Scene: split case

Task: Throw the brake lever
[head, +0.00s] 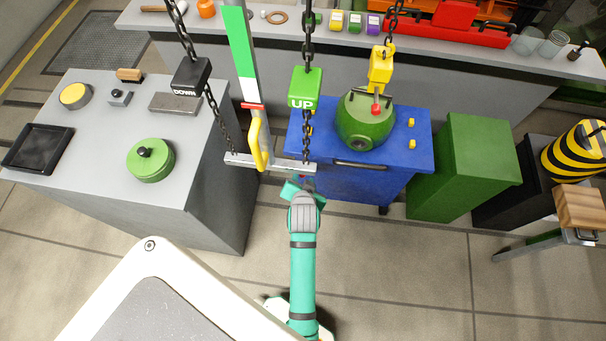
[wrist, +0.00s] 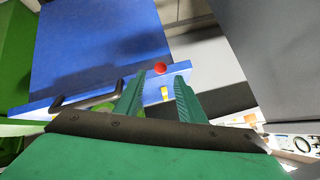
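A red ball knob (wrist: 160,68) shows in the wrist view at the edge of the blue cart (wrist: 95,45), with a small yellow and white strip below it. It looks like the end of the brake lever; its shaft cannot be made out. My gripper (wrist: 161,74) is open, its two green fingers apart, with the knob in line between the tips. I cannot tell how deep the knob sits between them. In the head view my gripper (head: 303,188) is at the front left corner of the blue cart (head: 345,183), and the knob is mostly hidden there.
A green case (head: 362,128) hangs by a yellow hook (head: 381,68) over the cart. Chains with UP (head: 306,90) and DOWN (head: 191,77) blocks hang close by. A yellow handle (head: 257,143) and metal bar (head: 270,164) are just left. A grey bench (head: 205,150) stands left.

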